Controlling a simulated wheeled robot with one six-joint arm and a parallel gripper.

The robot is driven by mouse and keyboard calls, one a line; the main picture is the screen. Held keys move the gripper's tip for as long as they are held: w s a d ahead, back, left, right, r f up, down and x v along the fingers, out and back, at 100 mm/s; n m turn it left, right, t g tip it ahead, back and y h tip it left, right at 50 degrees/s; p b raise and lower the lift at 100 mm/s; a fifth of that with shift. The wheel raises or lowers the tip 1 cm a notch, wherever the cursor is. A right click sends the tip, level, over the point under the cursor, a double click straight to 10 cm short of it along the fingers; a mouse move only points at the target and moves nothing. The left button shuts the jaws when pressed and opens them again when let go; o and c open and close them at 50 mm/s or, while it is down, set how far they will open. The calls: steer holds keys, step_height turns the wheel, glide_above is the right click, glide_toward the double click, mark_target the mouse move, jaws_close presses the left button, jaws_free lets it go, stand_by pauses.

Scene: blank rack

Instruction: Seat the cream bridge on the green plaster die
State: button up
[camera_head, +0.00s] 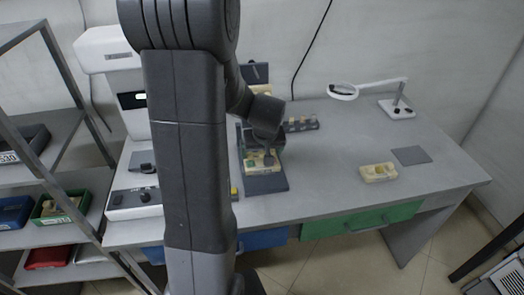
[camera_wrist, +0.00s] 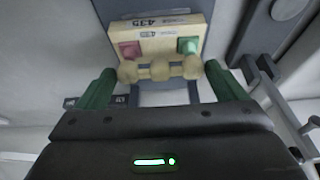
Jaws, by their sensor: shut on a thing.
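My gripper (camera_wrist: 159,69) has green fingers and is shut on the cream bridge (camera_wrist: 160,71), a row of three rounded lumps held crosswise between the fingertips. Just beyond it in the wrist view is a cream plaster block (camera_wrist: 156,42) labelled 435, with a pink die (camera_wrist: 130,50) at left and the green die (camera_wrist: 188,46) at right. The bridge overlaps the block's near edge in this view; I cannot tell whether they touch. In the head view my gripper (camera_head: 262,145) is over the block (camera_head: 262,170) on a dark stand (camera_head: 266,186); the bridge cannot be made out there.
A second cream model (camera_head: 378,173) and a grey mat (camera_head: 411,155) lie on the right of the bench. A magnifier lamp (camera_head: 343,91) stands behind them. A white machine (camera_head: 112,75) and a shelf with trays (camera_head: 60,207) are at left. My arm hides the bench's middle left.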

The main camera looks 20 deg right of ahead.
steer(key=shift+f, duration=0.15)
steer(key=shift+f+b, duration=0.35)
steer(key=shift+b, duration=0.1)
steer(key=shift+f+b, duration=0.65)
steer(key=shift+f, duration=0.05)
steer(key=o, duration=0.7)
steer(key=v, duration=1.3)
steer(key=shift+s+r, duration=0.2)
steer(key=shift+r, duration=0.15)
